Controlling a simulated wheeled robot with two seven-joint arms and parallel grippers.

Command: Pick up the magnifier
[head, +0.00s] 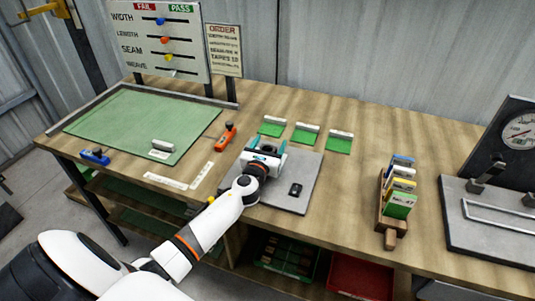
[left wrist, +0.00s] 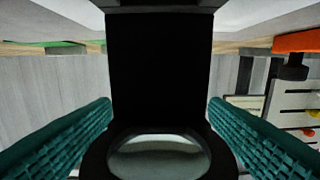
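My left gripper (head: 266,146) is over the grey mat, its teal fingers pointing toward the back wall. In the left wrist view its two fingers (left wrist: 160,110) stand wide apart. Between them is the magnifier, a broad black body (left wrist: 158,70) with a dark ring and pale lens at the bottom of the picture. The fingertips lie close to both sides of the body; contact cannot be made out. In the head view the gripper largely hides the magnifier. My right gripper is in neither view.
The grey mat (head: 306,172) also carries a small black object (head: 295,189). An orange-handled tool (head: 226,136) lies to the left, several green swatches (head: 307,136) behind. A wooden card rack (head: 391,210) and a gauge device (head: 519,132) stand right. Bare wood lies between mat and rack.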

